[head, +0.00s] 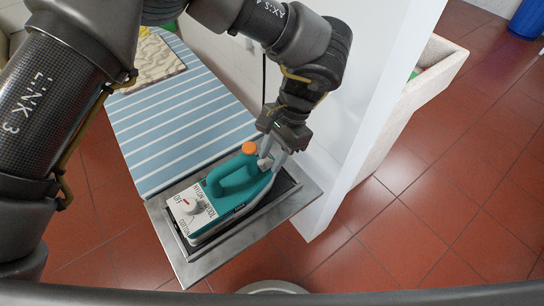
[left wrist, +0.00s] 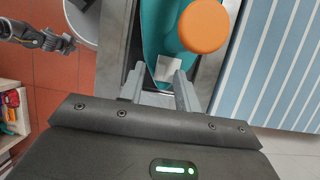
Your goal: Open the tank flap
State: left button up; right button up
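A teal iron (head: 238,180) with a white control panel rests on a grey metal rest at the end of the ironing board. An orange knob (head: 249,148) stands at its front end; the knob also shows in the left wrist view (left wrist: 204,25). A small pale flap (left wrist: 168,68) sits beside the knob at the iron's nose. My left gripper (head: 271,158) is low over this nose. Its fingers (left wrist: 160,82) are apart, with the pale flap between or just beyond the tips; contact cannot be told. My right gripper (left wrist: 62,42) shows small in the left wrist view, its opening unclear.
The blue striped ironing board (head: 170,115) extends behind the metal rest (head: 190,268), with a folded patterned cloth (head: 150,62) on it. A white wall edge (head: 350,150) stands close right of the iron, with a stone basin (head: 400,115) beyond.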

pick_arm(q)
jog(key=shift+c, duration=0.4)
grip_shut()
